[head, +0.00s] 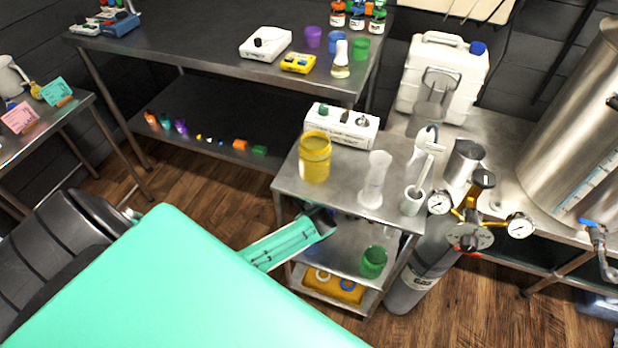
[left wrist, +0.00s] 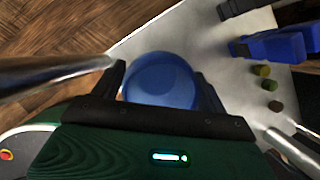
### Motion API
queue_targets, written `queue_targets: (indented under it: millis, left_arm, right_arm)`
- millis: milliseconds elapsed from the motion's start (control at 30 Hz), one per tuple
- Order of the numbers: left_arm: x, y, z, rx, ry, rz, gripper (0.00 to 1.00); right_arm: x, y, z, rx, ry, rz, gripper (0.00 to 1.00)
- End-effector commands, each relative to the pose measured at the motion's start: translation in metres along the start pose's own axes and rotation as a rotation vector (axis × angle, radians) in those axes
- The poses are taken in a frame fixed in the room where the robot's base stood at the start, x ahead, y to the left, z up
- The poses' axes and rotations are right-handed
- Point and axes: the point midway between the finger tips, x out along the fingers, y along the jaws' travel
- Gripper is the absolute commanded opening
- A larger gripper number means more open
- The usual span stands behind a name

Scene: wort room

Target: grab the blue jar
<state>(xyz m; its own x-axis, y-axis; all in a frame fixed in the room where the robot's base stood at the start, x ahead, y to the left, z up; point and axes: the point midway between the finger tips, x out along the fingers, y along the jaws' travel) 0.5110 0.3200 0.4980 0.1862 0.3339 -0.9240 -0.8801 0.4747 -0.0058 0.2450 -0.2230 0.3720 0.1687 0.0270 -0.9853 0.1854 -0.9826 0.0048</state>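The blue jar (left wrist: 160,80) shows in the left wrist view as a round, open-topped jar between my left gripper's two fingers. The fingers of my left gripper (left wrist: 160,72) lie along opposite sides of the jar, very close to it or touching; I cannot tell whether they press on it. The near side of the jar is hidden by the gripper body. In the head view my left gripper (head: 322,221) reaches into the cart's middle shelf from the left, and the jar is mostly hidden behind my arm and the cart's top. My right gripper is in neither view.
The steel cart (head: 340,193) carries a yellow jar (head: 314,157) and glassware on top, above my gripper. A green jar (head: 373,262) stands on the middle shelf. A gas cylinder (head: 415,285) stands at right. Metal posts (left wrist: 55,75) flank the shelf. Blue objects (left wrist: 275,47) lie beyond.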

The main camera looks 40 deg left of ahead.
Motion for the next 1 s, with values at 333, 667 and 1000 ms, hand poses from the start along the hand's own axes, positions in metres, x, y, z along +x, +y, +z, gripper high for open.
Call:
queue_targets:
  millis: [333,667,1000]
  left_arm:
    - [0.0,0.0,0.0,0.0,-0.001,0.0,0.39]
    - [-0.016,0.0,0.008,0.0,-0.003,-0.002,0.39]
    - [-0.05,0.0,-0.028,0.003,0.002,-0.001,0.39]
  right_arm:
    - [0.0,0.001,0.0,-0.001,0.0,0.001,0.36]
    - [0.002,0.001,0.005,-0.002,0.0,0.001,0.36]
    - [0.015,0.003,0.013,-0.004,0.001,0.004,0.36]
